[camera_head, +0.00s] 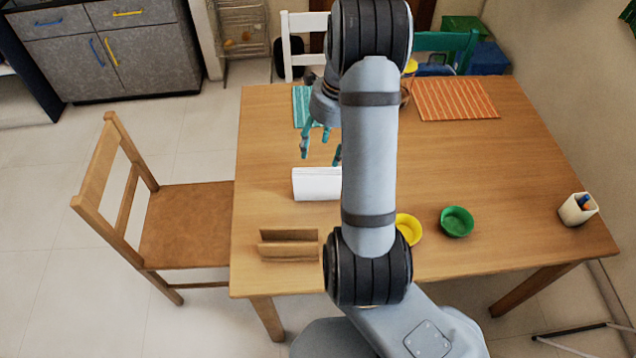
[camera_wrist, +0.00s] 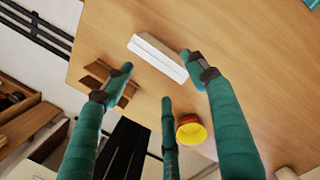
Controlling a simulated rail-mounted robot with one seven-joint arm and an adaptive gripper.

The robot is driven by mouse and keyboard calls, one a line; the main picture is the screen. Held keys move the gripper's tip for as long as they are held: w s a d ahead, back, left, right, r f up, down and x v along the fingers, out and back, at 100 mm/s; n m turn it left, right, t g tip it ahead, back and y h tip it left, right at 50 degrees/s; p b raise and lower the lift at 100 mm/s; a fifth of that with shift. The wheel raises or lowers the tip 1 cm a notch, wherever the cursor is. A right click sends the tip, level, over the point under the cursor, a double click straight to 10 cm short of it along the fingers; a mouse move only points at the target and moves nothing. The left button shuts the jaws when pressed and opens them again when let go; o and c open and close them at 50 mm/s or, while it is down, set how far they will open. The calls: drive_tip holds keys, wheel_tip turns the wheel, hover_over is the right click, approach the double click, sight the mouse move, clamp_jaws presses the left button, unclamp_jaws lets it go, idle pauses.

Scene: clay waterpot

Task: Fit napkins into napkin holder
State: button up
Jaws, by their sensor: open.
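A white stack of napkins (camera_head: 317,184) lies on the table, left of my arm; in the wrist view the napkins (camera_wrist: 158,57) lie just beyond my fingers. The wooden napkin holder (camera_head: 288,244) stands near the table's front left corner, and it shows in the wrist view (camera_wrist: 108,82) partly behind a finger. My gripper (camera_head: 320,152) has teal fingers spread apart and hangs above the table, behind the napkins. It also shows in the wrist view (camera_wrist: 160,82), open with nothing between its fingers. My arm hides the right end of the napkins in the head view.
A yellow bowl (camera_head: 408,229) and a green bowl (camera_head: 457,221) stand right of my arm. A pen cup (camera_head: 577,209) is at the right edge. An orange striped mat (camera_head: 455,98) lies at the back. A wooden chair (camera_head: 165,215) stands at the left. The table's right middle is clear.

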sight(318, 174)
drive_tip(key=shift+s+r+n, duration=0.1)
drive_tip(key=shift+r+n, duration=0.05)
drive_tip(key=shift+n, duration=0.55)
drive_tip(key=shift+s+a+n, duration=0.1)
drive_tip(key=shift+s+n, duration=0.2)
drive_tip(key=shift+n, duration=0.1)
drive_tip(key=shift+s+a+f+n, duration=0.1)
drive_tip(key=shift+a+f+n, duration=0.1)
drive_tip(key=shift+n, duration=0.1)
drive_tip(key=f, duration=0.3)
drive_tip(key=f+p, duration=0.1)
drive_tip(key=f, duration=0.2)
drive_tip(key=f+p, duration=0.1)
drive_tip(key=f, duration=0.3)
drive_tip(key=shift+a, duration=0.4)
drive_tip(key=shift+c, duration=0.5)
clamp_jaws()
drive_tip(key=shift+r, duration=0.1)
